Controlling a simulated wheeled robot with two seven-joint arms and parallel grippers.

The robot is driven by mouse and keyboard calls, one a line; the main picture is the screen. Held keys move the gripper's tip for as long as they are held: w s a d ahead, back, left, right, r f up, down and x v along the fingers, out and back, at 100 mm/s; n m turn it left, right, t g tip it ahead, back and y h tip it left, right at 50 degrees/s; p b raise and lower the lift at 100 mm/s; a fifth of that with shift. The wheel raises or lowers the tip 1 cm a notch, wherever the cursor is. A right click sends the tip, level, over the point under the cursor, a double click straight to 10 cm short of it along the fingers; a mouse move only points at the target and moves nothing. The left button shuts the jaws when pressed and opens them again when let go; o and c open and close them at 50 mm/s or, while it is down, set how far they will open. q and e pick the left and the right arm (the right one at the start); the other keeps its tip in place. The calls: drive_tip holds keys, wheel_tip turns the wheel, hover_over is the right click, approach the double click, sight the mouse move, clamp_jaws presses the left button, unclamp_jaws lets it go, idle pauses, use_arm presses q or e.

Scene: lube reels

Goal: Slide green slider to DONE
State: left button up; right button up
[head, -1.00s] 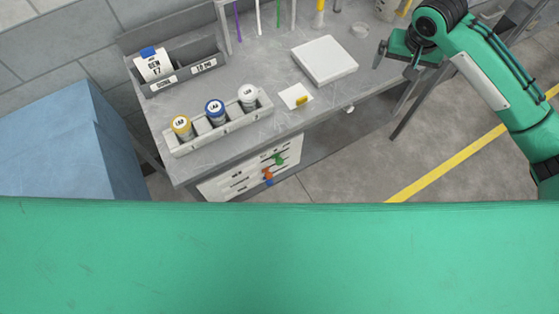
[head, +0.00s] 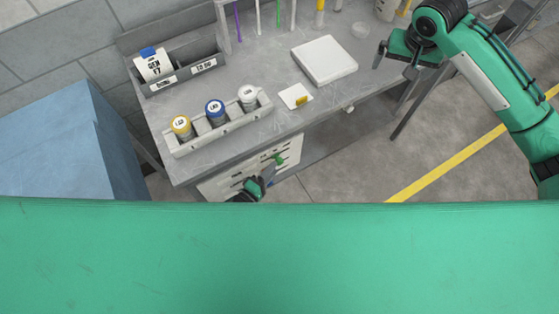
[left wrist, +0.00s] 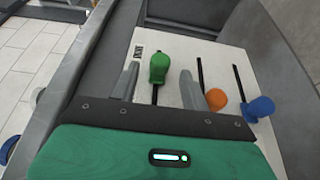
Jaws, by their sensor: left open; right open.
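The green slider (left wrist: 159,66) is a rounded green knob on a dark slot in a white panel (left wrist: 215,60). In the left wrist view, the slot shows below the knob. A small dark label (left wrist: 138,52) lies left of it, too small to read. My left gripper (left wrist: 160,71) is open, with one finger on each side of the green knob; contact cannot be told. In the head view, the green slider (head: 279,159) shows just beyond my left gripper (head: 264,179), which covers part of the panel. My right gripper (head: 394,63) is open and empty above the table's right side.
The table (head: 290,120) above the panel holds a bottle rack (head: 220,130) and a white box (head: 325,60).

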sight(279, 162)
use_arm(q)
drive_tip(key=shift+x, duration=2.5)
clamp_jaws()
